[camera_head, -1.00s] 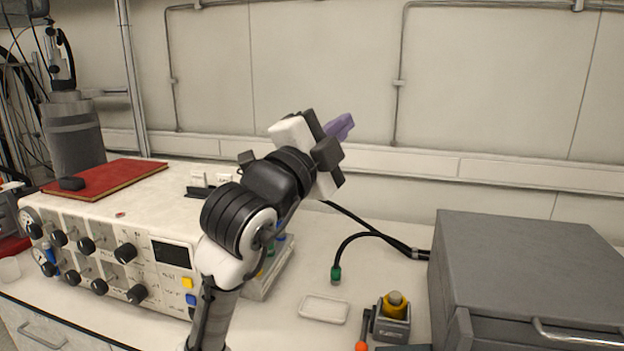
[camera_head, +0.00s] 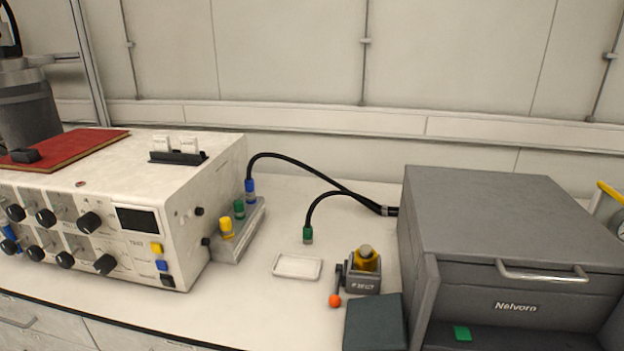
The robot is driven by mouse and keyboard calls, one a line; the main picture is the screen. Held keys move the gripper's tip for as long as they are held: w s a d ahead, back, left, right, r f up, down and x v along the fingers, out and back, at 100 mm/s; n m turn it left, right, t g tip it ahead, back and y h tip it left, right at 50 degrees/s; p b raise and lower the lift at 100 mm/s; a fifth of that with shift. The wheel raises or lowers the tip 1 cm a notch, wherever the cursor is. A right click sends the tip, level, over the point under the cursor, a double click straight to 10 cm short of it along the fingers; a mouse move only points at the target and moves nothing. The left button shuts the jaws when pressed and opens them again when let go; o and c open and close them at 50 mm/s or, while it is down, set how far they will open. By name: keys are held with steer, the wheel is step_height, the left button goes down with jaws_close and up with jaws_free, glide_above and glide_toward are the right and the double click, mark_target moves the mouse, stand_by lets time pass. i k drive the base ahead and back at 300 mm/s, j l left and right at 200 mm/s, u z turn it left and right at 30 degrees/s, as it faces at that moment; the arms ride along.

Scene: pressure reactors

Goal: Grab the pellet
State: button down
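I cannot make out a pellet for certain. A very small reddish piece (camera_head: 80,183) lies on top of the white control unit (camera_head: 120,170), near its front edge; it is too small to identify. A shallow white tray (camera_head: 298,277) lies on the bench and looks empty. To its right stands a small grey holder (camera_head: 362,284) with a yellow part (camera_head: 365,263), a grey-brown knob on top and an orange-tipped lever (camera_head: 335,299). My gripper is not in this view.
A large grey box (camera_head: 500,220) with a handle stands at the right, a dark block (camera_head: 375,325) before it. Black hoses (camera_head: 320,175) run across the back. A red book-like slab (camera_head: 75,146) and a black rack (camera_head: 178,158) sit on the control unit.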

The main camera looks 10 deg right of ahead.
mark_target(365, 251)
steer(key=i+j+z, duration=0.55)
steer(key=i+j, duration=0.15)
steer(key=i, duration=0.1)
